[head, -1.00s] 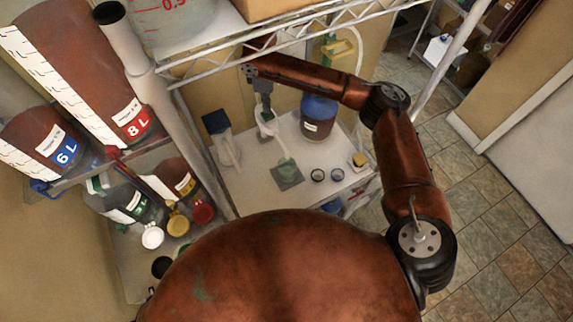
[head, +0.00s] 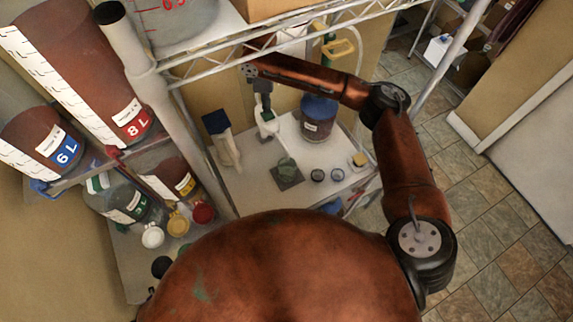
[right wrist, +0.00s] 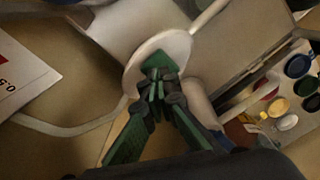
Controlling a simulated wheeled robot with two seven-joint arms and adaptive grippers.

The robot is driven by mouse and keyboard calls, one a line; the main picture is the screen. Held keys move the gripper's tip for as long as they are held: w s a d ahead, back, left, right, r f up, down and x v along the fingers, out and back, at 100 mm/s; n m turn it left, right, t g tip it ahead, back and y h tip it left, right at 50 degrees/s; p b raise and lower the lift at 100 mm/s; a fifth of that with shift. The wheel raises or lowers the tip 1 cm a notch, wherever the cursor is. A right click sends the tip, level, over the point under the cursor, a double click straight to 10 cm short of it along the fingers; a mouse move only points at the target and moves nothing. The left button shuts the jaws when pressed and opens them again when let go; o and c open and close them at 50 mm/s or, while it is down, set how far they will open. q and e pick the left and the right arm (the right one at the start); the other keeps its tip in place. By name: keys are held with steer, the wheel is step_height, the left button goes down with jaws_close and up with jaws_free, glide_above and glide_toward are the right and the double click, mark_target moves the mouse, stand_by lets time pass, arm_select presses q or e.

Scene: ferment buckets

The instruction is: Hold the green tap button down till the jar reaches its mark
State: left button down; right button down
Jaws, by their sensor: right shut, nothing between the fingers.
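A white dispenser (head: 268,127) stands at the back of the white table. My right gripper (head: 264,106) reaches down over its top and hides much of it. In the right wrist view the closed green fingertips (right wrist: 156,92) are at a white round head (right wrist: 178,46). A green patch, seemingly the tap button (right wrist: 157,62), shows just at the tips; I cannot tell whether they press it. A small clear greenish jar (head: 287,166) stands on a dark square mat (head: 289,183) in front of the dispenser. Its level and mark are too small to read. My left gripper is out of view.
A blue-lidded jar (head: 318,122) stands right of the dispenser, with two small dark round items (head: 317,175) before it. A blue-topped white bottle (head: 221,140) is at left. Large labelled buckets (head: 65,75) fill the left shelf. A shelf rail crosses above my arm.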

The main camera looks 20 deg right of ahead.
steer(key=shift+f, duration=0.2)
steer(key=shift+f, duration=1.2)
stand_by(6.6)
